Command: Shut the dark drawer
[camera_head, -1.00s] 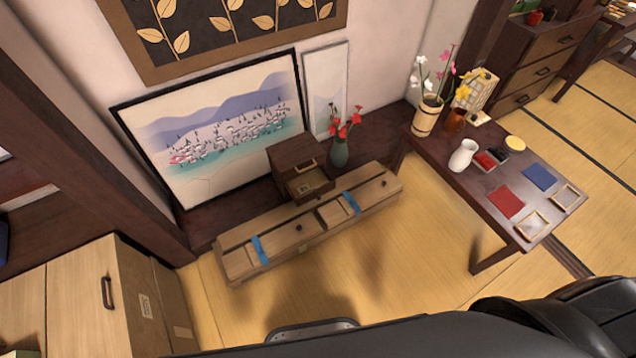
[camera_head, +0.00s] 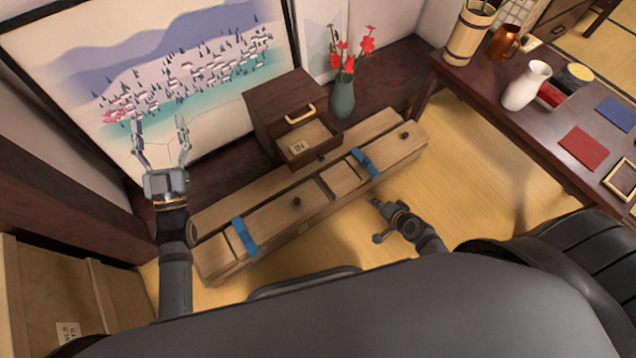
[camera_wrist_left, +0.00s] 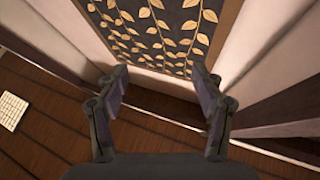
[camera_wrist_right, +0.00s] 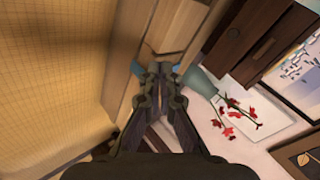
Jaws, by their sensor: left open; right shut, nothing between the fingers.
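A small dark wooden cabinet (camera_head: 272,98) stands on the dark ledge, with a brass handle on its face. Its lower drawer (camera_head: 318,157) is pulled out, and the pale inside and a label show. The dark cabinet also shows at the upper right of the right wrist view (camera_wrist_right: 245,38). My left gripper (camera_head: 160,122) is open and empty, left of the cabinet and in front of the landscape picture; its spread fingers show in the left wrist view (camera_wrist_left: 158,72). My right gripper (camera_head: 379,206) is shut and empty, right of and nearer than the drawer, apart from it; its fingers meet in the right wrist view (camera_wrist_right: 158,68).
A long pale wooden chest (camera_head: 270,215) with blue straps lies in front of the cabinet. A green vase (camera_head: 343,98) with red flowers stands right beside the cabinet. A dark low table (camera_head: 500,105) with a white jug (camera_head: 526,86) is at right.

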